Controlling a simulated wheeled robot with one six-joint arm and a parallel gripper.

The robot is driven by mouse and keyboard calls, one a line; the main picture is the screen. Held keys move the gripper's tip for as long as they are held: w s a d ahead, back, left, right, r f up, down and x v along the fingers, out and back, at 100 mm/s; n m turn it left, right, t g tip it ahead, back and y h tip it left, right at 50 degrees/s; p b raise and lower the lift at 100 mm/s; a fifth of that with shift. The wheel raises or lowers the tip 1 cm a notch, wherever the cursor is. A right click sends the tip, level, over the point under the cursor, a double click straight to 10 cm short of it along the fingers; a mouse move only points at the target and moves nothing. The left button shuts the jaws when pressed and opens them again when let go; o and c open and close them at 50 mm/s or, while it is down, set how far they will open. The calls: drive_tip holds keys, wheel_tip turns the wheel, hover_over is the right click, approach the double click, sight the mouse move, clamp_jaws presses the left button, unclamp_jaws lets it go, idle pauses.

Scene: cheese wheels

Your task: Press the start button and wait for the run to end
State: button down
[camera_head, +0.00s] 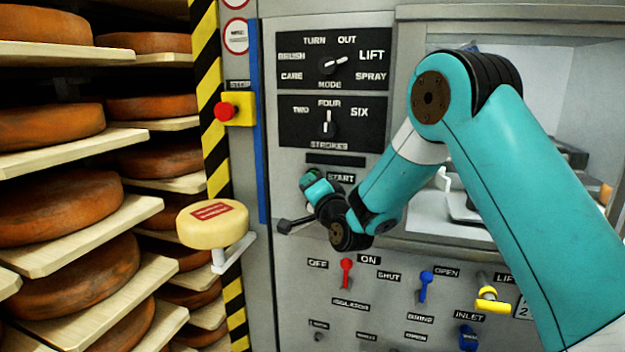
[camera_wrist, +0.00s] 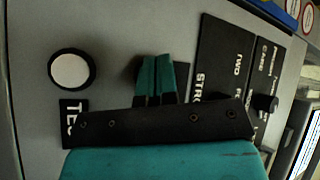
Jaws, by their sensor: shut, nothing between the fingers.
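The START label (camera_head: 340,178) is on the grey machine front in the head view, below the STROKES dial panel (camera_head: 333,122). My gripper (camera_head: 312,180) is just left of this label, close to the panel. The start button is not clearly visible in the head view; my gripper and wrist cover that area. In the wrist view my gripper's teal fingers (camera_wrist: 157,72) are together and empty. A dark round edge shows behind them, mostly hidden. I cannot tell whether the fingers touch it. A white round button (camera_wrist: 71,70) with a black rim is left of the fingers, above a partly covered label.
A red stop button (camera_head: 225,111) on a yellow box is left of the dials. A small pale cheese (camera_head: 212,224) rests on a bracket. Shelves of brown cheese wheels (camera_head: 70,210) fill the left. Red (camera_head: 346,272), blue (camera_head: 425,284) and yellow (camera_head: 490,298) handles are below.

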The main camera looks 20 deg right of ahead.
idle(0.4)
drive_tip(key=shift+s+a+p, duration=0.45)
drive_tip(key=shift+s+p, duration=0.2)
drive_tip(key=shift+p, duration=0.45)
drive_tip(key=shift+s+a+p, duration=0.75)
drive_tip(key=shift+s+p, duration=0.25)
drive_tip(key=shift+p, duration=0.7)
drive_tip(key=shift+s+a+p, duration=0.75)
drive_tip(key=shift+s+p, duration=0.25)
drive_tip(key=shift+p, duration=0.7)
